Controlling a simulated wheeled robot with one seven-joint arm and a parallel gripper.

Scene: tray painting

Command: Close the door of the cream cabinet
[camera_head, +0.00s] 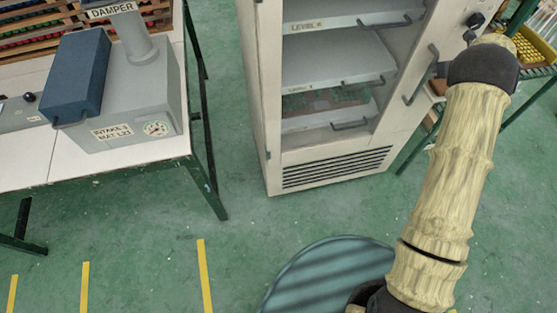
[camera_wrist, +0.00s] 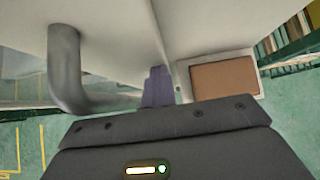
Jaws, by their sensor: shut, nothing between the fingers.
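The cream cabinet (camera_wrist: 205,25) stands upright at the top centre of the head view. Its door (camera_head: 400,105) is a cream frame around a large window, with hinges on the left and a grey bar handle (camera_head: 420,75) on the right. The door looks flush or nearly flush with the front; I cannot tell if a small gap is left. In the wrist view the handle (camera_wrist: 66,70) is to the left of my gripper (camera_wrist: 158,88), which is shut and empty by a cream vertical edge. I cannot tell whether the fingertips touch it. My arm hides the gripper in the head view.
Shelves with grey pull handles show through the window. A white table (camera_head: 100,165) on the left bears a grey damper unit (camera_head: 150,95) and a blue box (camera_head: 80,65). A green-framed rack with yellow items (camera_head: 535,50) stands at right. The green floor before the cabinet is clear.

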